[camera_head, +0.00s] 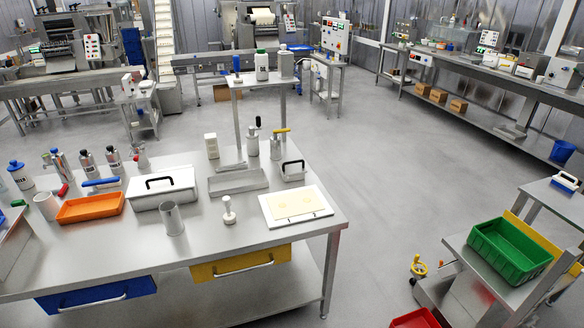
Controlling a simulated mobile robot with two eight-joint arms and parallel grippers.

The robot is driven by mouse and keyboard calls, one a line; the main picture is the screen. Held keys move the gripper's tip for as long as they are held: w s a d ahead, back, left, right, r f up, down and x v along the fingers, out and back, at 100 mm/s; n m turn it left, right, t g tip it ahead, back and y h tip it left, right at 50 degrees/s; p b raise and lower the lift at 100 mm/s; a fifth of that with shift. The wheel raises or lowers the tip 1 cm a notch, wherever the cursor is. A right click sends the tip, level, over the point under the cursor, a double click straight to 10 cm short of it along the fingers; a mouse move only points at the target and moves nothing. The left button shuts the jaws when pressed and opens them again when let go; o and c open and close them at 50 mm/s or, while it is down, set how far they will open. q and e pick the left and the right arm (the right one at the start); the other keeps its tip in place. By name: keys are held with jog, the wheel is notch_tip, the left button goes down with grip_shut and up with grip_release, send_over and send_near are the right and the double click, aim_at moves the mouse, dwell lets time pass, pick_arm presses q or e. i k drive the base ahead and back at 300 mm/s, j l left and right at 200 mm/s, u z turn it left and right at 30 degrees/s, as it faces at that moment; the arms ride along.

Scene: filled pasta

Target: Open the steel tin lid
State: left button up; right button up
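A wide, pale steel tin (160,199) stands on the steel table, left of centre. Its flat lid (178,180) has a black bar handle (160,181) and lies closed on top. A smaller light container (292,176), also with a black handle, stands further right near the back edge. I cannot tell for certain which of the two the task means. Neither of my grippers shows in this view.
An orange tray (91,207) sits left of the wide tin, a steel cup (172,219) in front of it. A stamp (229,211) and a white board (296,204) with dough are to the right. Bottles crowd the back left.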

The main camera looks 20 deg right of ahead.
aim_at(292, 168)
jog(key=i+j, duration=0.2)
jog(key=i, duration=0.3)
jog(key=i+j+z, duration=0.1)
jog(key=i, duration=0.35)
jog(key=i+j, duration=0.3)
jog(key=i, duration=0.2)
jog(key=i+j, duration=0.25)
jog(key=i, duration=0.25)
jog(key=l+z, duration=0.05)
